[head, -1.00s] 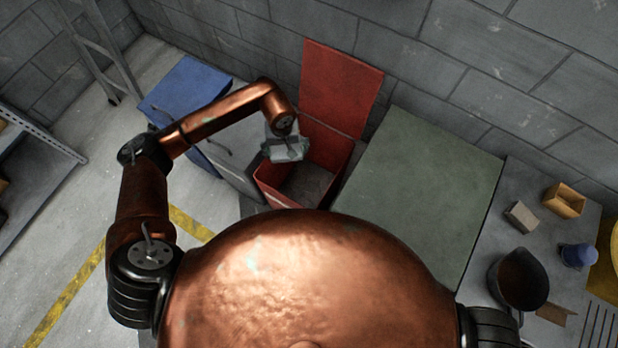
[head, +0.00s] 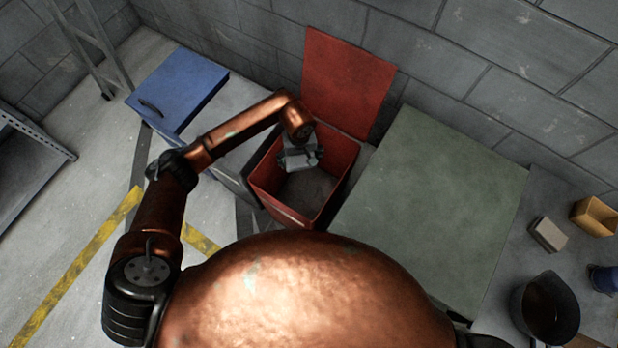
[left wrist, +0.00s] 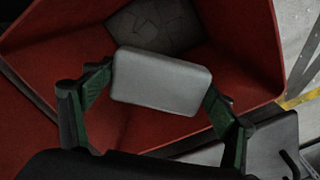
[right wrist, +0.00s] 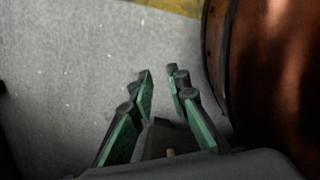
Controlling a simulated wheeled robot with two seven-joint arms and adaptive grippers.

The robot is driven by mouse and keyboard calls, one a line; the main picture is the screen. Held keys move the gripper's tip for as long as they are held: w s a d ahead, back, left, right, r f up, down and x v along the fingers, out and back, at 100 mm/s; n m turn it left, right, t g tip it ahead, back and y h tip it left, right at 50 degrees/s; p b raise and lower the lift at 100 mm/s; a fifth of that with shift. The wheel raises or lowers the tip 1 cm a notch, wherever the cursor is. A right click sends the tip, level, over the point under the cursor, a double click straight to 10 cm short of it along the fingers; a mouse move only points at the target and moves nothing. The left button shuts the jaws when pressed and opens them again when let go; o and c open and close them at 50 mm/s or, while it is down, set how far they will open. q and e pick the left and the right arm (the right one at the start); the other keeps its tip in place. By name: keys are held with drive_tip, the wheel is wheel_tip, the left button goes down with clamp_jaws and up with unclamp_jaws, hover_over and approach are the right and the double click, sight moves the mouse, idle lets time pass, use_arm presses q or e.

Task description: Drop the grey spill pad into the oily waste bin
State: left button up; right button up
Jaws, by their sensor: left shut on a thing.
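The grey spill pad (head: 299,158) is a small light grey block held in my left gripper (head: 303,154). In the left wrist view the pad (left wrist: 160,82) sits between the two green-padded fingers, which are shut on it. The red bin (head: 285,205), which I take as the oily waste bin, stands open with its red lid (head: 345,85) raised at the back. The pad hangs within the bin's mouth, above its dark grey floor. My right gripper (right wrist: 158,75) shows in the right wrist view with its fingers apart and nothing between them.
Farther right are a grey block (head: 548,235), a yellow box (head: 596,215) and a dark pot (head: 545,308). A block wall runs behind.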

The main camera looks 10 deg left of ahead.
use_arm(q)
drive_tip(key=shift+f, duration=0.65)
use_arm(e)
drive_tip(key=shift+w+a+r, duration=0.15)
drive_tip(key=shift+w, duration=0.5)
use_arm(q)
drive_tip(key=o, duration=1.3)
wheel_tip(320, 180, up, 12)
